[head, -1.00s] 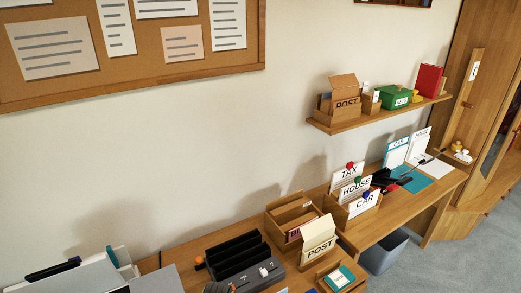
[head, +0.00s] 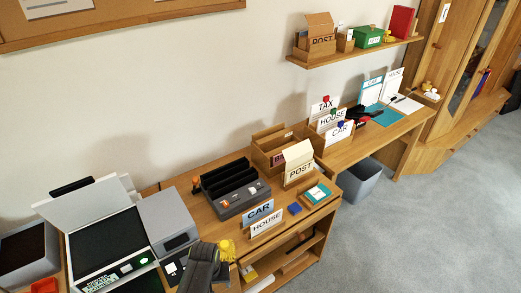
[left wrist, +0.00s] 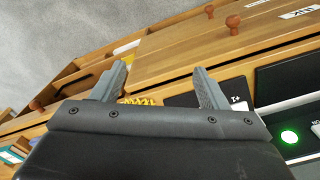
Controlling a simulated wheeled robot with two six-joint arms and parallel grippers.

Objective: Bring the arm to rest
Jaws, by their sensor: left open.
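My left gripper (head: 206,264) shows at the bottom of the head view, dark grey, over the near edge of the desk. In the left wrist view its two fingers (left wrist: 162,82) are spread apart, with nothing held between their tips. A yellow object (head: 227,250) shows right beside the gripper in the head view. Part of a yellow thing (left wrist: 137,101) also shows behind the gripper body in the left wrist view; whether they touch, I cannot tell. My right gripper is in neither view.
A scanner-like device (head: 108,247) and grey box (head: 167,222) stand left of the gripper. Wooden drawers (left wrist: 190,45) lie close beyond the fingers. Grey floor is clear at right.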

